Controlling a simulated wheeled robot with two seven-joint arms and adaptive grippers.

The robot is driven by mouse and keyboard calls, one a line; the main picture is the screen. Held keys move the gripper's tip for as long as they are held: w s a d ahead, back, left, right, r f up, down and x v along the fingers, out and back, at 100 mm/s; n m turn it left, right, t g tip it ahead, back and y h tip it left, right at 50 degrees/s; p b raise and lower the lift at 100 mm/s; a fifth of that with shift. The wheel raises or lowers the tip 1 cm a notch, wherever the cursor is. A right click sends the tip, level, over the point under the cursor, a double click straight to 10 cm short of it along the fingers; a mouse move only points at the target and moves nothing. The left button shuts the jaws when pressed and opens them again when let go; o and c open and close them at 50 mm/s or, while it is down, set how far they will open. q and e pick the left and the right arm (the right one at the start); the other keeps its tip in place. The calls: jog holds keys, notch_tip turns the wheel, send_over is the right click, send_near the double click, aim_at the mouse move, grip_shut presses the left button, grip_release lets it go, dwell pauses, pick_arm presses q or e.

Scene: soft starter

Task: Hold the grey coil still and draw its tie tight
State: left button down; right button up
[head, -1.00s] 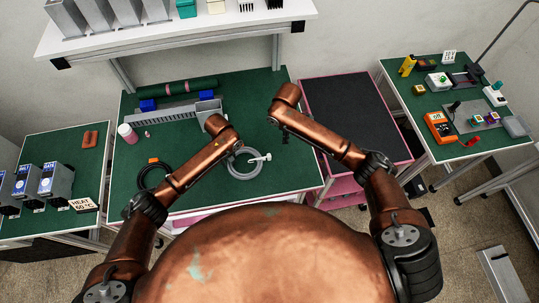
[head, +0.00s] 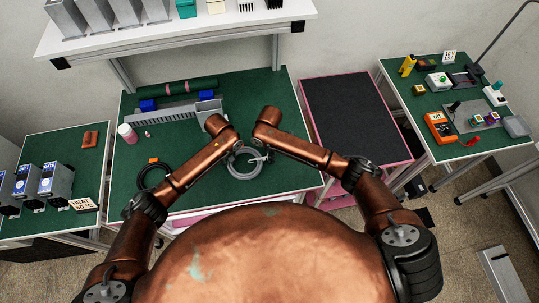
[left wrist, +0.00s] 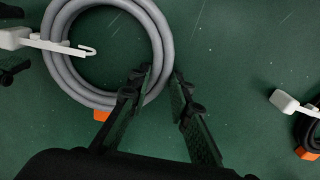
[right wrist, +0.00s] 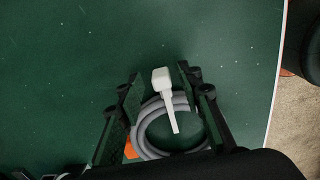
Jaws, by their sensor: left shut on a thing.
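The grey coil (head: 245,177) lies on the green bench top and shows large in the left wrist view (left wrist: 62,73). Its white tie (left wrist: 16,38) has a blocky head and a tail across the ring; in the right wrist view the tie head (right wrist: 161,79) points away from the coil. My left gripper (left wrist: 160,80) is shut on the ring's side opposite the tie, one finger inside the ring and one outside. My right gripper (right wrist: 158,78) is open, its fingers on either side of the tie head, with gaps visible. In the head view the arms partly hide both grippers.
A black coil (head: 141,182) with its own white tie (left wrist: 285,101) lies left of the grey one. A grey trough (head: 165,116) and a pink-white bottle (head: 127,133) stand behind. A dark-topped cart (head: 350,110) is at the right. The bench top (head: 260,95) behind the coil is clear.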

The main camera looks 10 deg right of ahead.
jog(key=shift+f, duration=0.45)
grip_shut()
dwell(0.5)
